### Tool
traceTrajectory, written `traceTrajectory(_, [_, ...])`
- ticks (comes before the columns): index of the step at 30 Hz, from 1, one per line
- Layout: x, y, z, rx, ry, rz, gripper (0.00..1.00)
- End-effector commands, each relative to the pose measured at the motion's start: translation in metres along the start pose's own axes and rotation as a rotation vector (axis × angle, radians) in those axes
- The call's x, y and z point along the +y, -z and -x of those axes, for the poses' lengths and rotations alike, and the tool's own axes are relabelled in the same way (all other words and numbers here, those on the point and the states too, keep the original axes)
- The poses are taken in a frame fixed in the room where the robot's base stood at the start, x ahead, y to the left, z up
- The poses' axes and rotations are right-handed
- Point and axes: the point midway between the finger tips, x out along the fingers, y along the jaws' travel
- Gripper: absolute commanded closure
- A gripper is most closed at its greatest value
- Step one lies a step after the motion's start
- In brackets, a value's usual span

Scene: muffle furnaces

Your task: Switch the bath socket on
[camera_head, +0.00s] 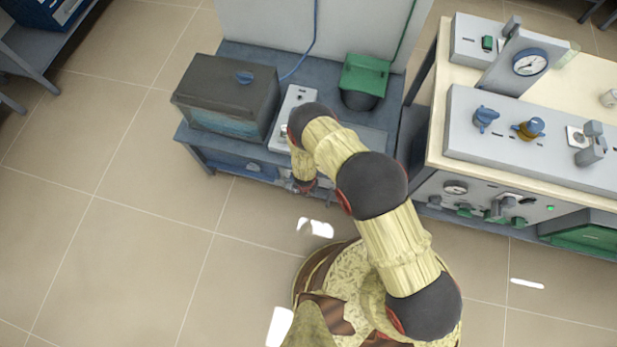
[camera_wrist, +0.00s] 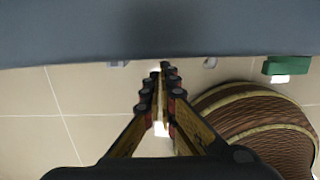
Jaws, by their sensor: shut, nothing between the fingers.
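A dark box with a blue knob on its lid (camera_head: 226,95), which looks like the bath, stands on the grey-blue bench at the left. A pale panel with small dark sockets or switches (camera_head: 296,97) is beside it, partly hidden by my arm. I cannot tell which fitting is the bath socket or its switch position. My gripper (camera_head: 303,187) is low at the bench's front edge, mostly hidden behind my arm. In the wrist view my gripper (camera_wrist: 161,70) is shut and empty, its tips near a grey surface (camera_wrist: 160,30). Contact cannot be told.
A green-lidded device (camera_head: 364,75) stands on the bench's right. A blue cable (camera_head: 312,35) runs up the wall. At right, a cream-topped bench (camera_head: 436,130) carries a gauge (camera_head: 530,62) and a valve panel (camera_head: 460,140). Tiled floor (camera_head: 130,240) is clear at left.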

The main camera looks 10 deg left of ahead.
Motion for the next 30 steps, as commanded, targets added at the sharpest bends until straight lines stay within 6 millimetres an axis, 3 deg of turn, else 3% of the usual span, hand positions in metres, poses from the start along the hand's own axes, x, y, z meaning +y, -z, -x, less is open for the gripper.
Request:
traceTrajectory(3, [0.001, -0.014, -0.003, -0.002, -0.001, -0.001, 1.00])
traceTrajectory(12, [0.001, -0.029, -0.005, -0.002, -0.002, 0.000, 1.00])
traceTrajectory(25, [0.001, -0.030, -0.005, -0.003, -0.001, 0.001, 1.00])
traceTrajectory(30, [0.016, -0.031, -0.009, -0.059, -0.001, 0.005, 1.00])
